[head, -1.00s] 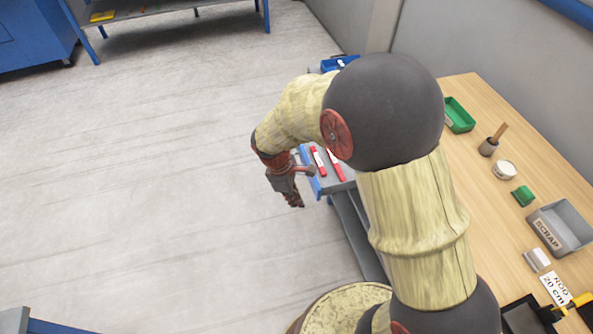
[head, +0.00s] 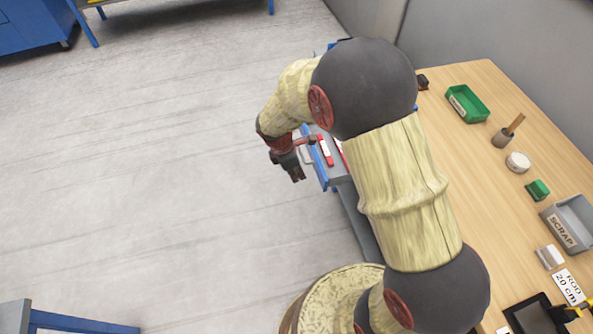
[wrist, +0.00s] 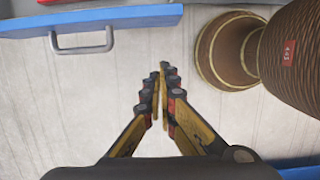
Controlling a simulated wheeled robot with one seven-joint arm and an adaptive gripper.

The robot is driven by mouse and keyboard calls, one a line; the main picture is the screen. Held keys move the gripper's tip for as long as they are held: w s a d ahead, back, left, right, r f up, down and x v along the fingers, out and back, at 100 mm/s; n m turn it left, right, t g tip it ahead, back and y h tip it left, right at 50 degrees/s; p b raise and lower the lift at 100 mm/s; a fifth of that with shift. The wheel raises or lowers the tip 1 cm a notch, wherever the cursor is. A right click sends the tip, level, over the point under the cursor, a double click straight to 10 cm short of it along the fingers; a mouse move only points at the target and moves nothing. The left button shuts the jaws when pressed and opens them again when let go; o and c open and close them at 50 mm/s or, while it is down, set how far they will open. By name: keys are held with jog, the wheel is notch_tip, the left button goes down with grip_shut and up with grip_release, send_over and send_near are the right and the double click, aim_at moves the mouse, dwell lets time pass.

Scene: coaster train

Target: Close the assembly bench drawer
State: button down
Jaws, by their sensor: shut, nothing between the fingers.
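The assembly bench drawer stands open, out from the left side of the bench. Its blue front (head: 315,163) shows in the head view, partly hidden by my arm. In the wrist view the blue front (wrist: 120,17) runs along the top left, with a grey bar handle (wrist: 82,49) on its outer face. My gripper (head: 298,178) is shut and empty, just outside the drawer front and over the floor. In the wrist view the fingertips (wrist: 163,72) meet below the right end of the front, with a visible gap from front and handle.
Red-and-white items (head: 325,152) lie in the drawer. The wooden bench top (head: 470,170) holds a green bin (head: 467,104), a grey scrap bin (head: 570,225) and small parts at right. The floor (head: 150,180) to the left is clear. A blue frame (head: 80,323) stands at bottom left.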

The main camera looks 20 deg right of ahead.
jog(key=d+f+b, duration=0.2)
jog(key=d+f, duration=0.2)
jog(key=d, duration=0.1)
jog(key=shift+f, duration=0.25)
jog(key=shift+d, duration=0.1)
jog(key=d+p, duration=0.8)
jog(key=d, duration=1.3)
jog(key=shift+d, duration=0.35)
